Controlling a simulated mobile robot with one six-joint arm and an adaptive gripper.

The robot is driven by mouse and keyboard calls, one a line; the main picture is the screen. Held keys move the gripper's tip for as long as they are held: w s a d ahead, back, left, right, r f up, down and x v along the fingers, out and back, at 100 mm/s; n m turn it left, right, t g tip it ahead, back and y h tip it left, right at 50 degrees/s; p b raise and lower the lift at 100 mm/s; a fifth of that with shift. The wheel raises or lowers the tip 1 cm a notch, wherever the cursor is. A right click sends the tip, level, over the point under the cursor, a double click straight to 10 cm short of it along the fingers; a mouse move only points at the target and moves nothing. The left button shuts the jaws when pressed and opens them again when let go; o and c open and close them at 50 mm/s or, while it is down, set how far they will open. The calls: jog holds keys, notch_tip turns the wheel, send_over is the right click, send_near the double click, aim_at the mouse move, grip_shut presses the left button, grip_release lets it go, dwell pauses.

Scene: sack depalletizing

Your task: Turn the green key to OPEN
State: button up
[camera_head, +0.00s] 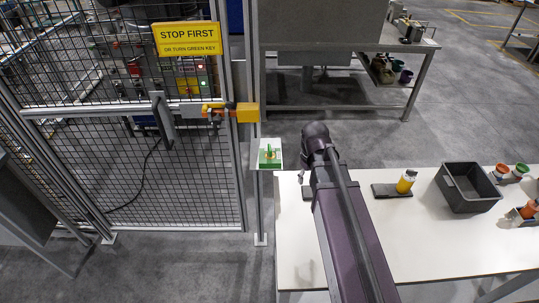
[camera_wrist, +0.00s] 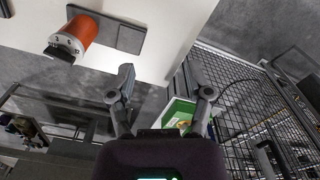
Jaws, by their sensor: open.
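The green key (camera_head: 268,152) sits on a small pale box with a green face, on a post at the right edge of the fence. Its exact angle and any OPEN marking are too small to read. In the wrist view, a green and white box (camera_wrist: 178,113) shows between my fingers, partly covered by the right-hand finger; the key itself cannot be made out there. My gripper (camera_wrist: 160,66) is open with nothing between its fingertips. In the head view my arm reaches up just right of the key box, apart from it.
A yellow STOP FIRST sign (camera_head: 187,39) hangs on the mesh fence (camera_head: 180,185). A yellow-orange latch (camera_head: 245,112) juts out above the key box.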

jog(key=s+d+f+m+b, duration=0.2)
jog(key=s+d+m, duration=0.1)
jog(key=s, duration=0.3)
jog(key=shift+s+f+m, duration=0.15)
jog(key=shift+f+m, duration=0.05)
jog(key=shift+m, duration=0.7)
jog(key=shift+d, duration=0.1)
dwell(0.6)
